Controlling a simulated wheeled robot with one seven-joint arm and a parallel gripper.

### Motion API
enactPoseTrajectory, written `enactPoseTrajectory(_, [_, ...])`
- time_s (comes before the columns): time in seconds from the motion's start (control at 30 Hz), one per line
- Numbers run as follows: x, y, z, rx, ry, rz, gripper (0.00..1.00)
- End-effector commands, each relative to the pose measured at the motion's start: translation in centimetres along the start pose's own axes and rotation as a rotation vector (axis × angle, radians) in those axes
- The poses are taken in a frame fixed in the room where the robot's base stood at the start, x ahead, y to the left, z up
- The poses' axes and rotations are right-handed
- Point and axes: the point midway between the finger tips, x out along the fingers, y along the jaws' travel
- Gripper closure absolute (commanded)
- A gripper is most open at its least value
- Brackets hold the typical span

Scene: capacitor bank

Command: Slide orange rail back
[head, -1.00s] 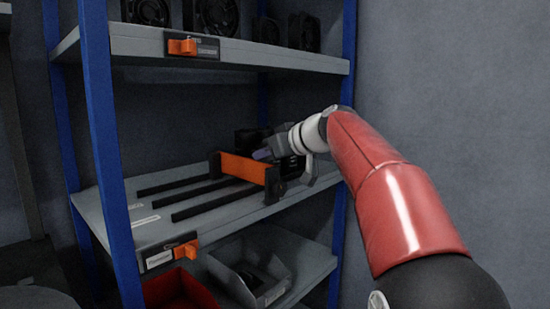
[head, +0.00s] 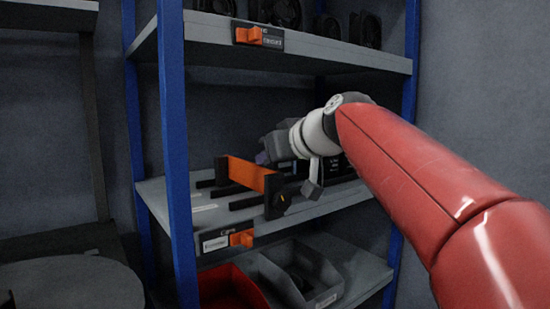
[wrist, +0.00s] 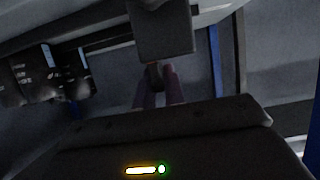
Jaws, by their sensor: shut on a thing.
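The orange rail (head: 252,174) is a crossbar with dark end pieces. It stands over black runners (head: 215,183) on the middle shelf (head: 190,213), near the left blue post in the head view. My gripper (head: 262,157) reaches in from the right, just behind the rail. In the wrist view, the purple fingers of my gripper (wrist: 159,88) are close together around a small dark part. I take this as part of the rail assembly; the exact grip point is hidden in the head view.
Blue posts (head: 172,130) frame the shelves. The upper shelf (head: 310,55) holds dark fans above my arm. Dark units (head: 338,165) stand behind my wrist. Below are a red bin (head: 228,288) and a grey bin (head: 318,285). An orange clip (head: 242,238) sits on the shelf's front edge.

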Motion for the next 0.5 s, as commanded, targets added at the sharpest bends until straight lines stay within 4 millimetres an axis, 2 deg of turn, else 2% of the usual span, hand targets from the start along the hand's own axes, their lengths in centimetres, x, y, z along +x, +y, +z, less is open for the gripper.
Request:
enactPoseTrajectory(0.13, [-0.03, 0.0, -0.02, -0.001, -0.001, 0.0, 1.0])
enactPoseTrajectory(0.17, [-0.03, 0.01, -0.02, -0.001, -0.001, 0.0, 0.85])
enactPoseTrajectory(0.3, [-0.02, 0.02, -0.02, -0.001, 0.0, 0.0, 0.67])
enactPoseTrajectory(0.5, [-0.01, 0.03, -0.01, 0.0, 0.0, 0.0, 0.67])
